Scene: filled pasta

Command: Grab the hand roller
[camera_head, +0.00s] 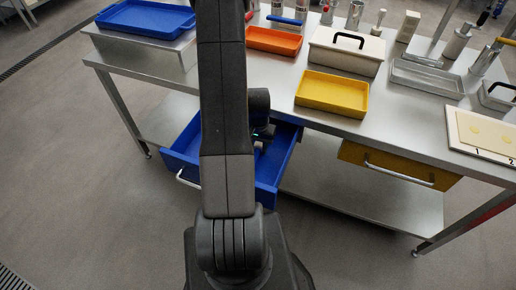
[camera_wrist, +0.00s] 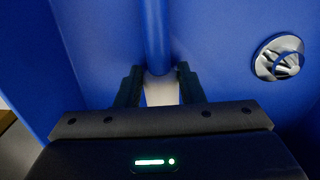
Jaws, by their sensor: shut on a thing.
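In the wrist view, my gripper (camera_wrist: 158,72) is shut on a rod-shaped tool with a blue shaft and a pale part between the fingers, which looks like the hand roller (camera_wrist: 154,35). Its far end runs out of the top of the picture. In the head view, my gripper (camera_head: 263,136) is down at the open blue drawer (camera_head: 278,165), under the tabletop. My arm hides much of the drawer, and the roller cannot be made out there.
A round metal piece (camera_wrist: 280,57) lies on the blue drawer floor to the right in the wrist view. The steel table (camera_head: 400,115) overhangs the drawer. It carries a yellow tray (camera_head: 332,92), an orange tray (camera_head: 273,41) and a white box (camera_head: 345,52).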

